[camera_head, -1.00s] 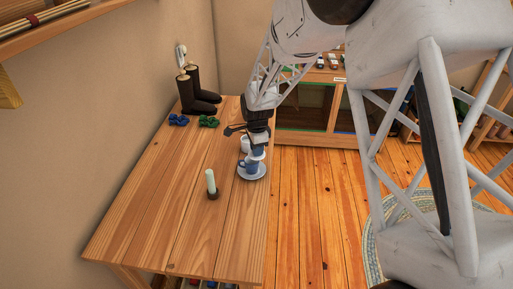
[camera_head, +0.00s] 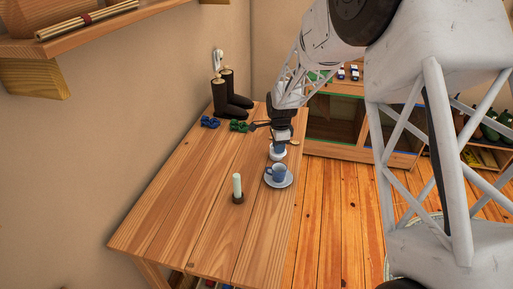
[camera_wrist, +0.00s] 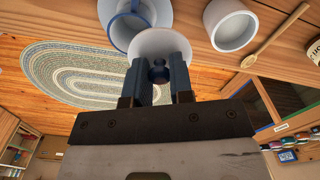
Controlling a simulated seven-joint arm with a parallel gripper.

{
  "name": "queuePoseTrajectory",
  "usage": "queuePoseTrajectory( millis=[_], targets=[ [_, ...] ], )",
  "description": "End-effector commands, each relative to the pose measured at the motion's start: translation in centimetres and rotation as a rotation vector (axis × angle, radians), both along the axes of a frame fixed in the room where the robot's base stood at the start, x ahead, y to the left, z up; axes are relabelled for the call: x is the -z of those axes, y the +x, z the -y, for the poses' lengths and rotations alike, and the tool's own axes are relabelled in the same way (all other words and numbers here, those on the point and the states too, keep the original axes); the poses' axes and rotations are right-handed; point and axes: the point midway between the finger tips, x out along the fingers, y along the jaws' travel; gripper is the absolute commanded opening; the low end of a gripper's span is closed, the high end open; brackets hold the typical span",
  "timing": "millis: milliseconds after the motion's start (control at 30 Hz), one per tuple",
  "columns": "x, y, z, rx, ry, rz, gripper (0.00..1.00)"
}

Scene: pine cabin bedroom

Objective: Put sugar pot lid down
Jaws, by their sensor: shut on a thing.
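My gripper (camera_wrist: 158,78) is shut on the dark blue knob of the white sugar pot lid (camera_wrist: 150,43). The lid is a round disc held just beyond the fingertips. In the head view my gripper (camera_head: 279,148) is over the table's right side, behind the blue cup. The lid shows there as a pale shape (camera_head: 278,156) under the fingers. The sugar pot (camera_wrist: 231,25), white and uncovered, stands to the right of the lid in the wrist view. In the head view it is hard to tell apart behind the gripper.
The blue cup (camera_head: 278,171) on its saucer (camera_head: 284,183) is close to the lid. A wooden spoon (camera_wrist: 272,38) lies beyond the pot. A candle (camera_head: 238,186), green and blue objects and boots (camera_head: 233,105) are on the table (camera_head: 190,200). Its front is clear.

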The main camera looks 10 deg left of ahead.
Motion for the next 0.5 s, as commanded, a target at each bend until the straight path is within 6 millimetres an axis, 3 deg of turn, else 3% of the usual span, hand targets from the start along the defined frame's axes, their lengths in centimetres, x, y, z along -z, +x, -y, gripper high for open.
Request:
queuePoseTrajectory(
  millis=[500],
  targets=[
    [0.2, 8.3, -6.4, 0.015, 0.0, -0.001, 0.0]
  ],
)
